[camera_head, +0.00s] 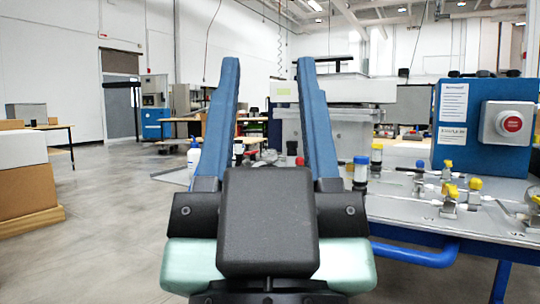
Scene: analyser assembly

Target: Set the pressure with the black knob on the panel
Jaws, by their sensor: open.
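My gripper (268,66) is in the foreground, pointing away from me, with its two long blue fingers spread wide apart. Nothing is between them except the distant background. A grey metal panel (405,208) lies flat to the right of the gripper, apart from it, carrying several small valves with yellow handles, including one near its front (449,192). I cannot make out the black knob with certainty. Small dark fittings stand on the panel's far part, too small to tell apart, and the gripper hides part of the panel's left side.
A blue box (457,118) with a red push button (512,124) stands at the panel's back right. A blue-capped cylinder (360,170) and a yellow-capped one (376,157) stand near the right finger. Blue tubing (418,258) runs under the panel's edge.

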